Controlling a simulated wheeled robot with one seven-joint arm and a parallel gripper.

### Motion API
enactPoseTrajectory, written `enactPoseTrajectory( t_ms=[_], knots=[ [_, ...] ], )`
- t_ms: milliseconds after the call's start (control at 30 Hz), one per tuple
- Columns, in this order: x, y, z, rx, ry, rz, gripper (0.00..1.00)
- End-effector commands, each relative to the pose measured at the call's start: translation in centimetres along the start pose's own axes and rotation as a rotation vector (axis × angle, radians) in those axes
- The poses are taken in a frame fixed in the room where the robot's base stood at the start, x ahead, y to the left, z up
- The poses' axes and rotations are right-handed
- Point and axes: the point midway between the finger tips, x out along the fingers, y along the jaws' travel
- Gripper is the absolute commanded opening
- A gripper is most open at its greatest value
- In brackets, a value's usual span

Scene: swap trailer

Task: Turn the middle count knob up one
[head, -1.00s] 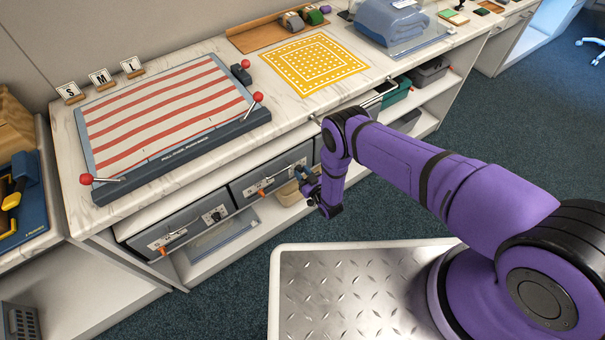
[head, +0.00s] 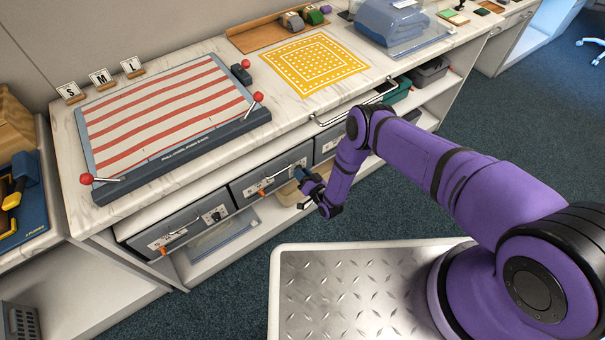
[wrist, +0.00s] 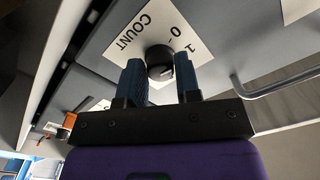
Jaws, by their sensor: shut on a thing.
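The middle count knob (wrist: 159,58) is a round black knob on a white label plate (wrist: 135,33) reading COUNT, with a 0 and a 1 in view. A light mark shows on the knob's face. My gripper (wrist: 161,71) has one blue finger on each side of the knob and is shut on it.
A drawer handle (wrist: 275,88) lies just right of the fingers in the wrist view. The left drawer has its own black knob (head: 215,215). The striped board with red-balled levers (head: 165,125) sits on the counter above. Open carpet (head: 400,205) lies below my arm.

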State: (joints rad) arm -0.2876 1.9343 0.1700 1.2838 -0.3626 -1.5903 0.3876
Motion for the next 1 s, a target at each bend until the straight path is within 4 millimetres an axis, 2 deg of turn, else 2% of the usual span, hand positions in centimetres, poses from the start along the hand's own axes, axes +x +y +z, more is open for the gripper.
enactPoseTrajectory(
  t_ms=[400, 933, 967, 1000],
  knots=[
    [-0.06, 0.01, 0.04, 0.194, -0.001, 0.001, 0.07],
    [-0.06, -0.01, 0.06, 0.221, -0.002, 0.001, 0.07],
    [-0.06, -0.01, 0.07, 0.221, -0.002, 0.001, 0.33],
    [-0.06, -0.01, 0.07, 0.221, -0.002, 0.001, 0.42]
  ],
)
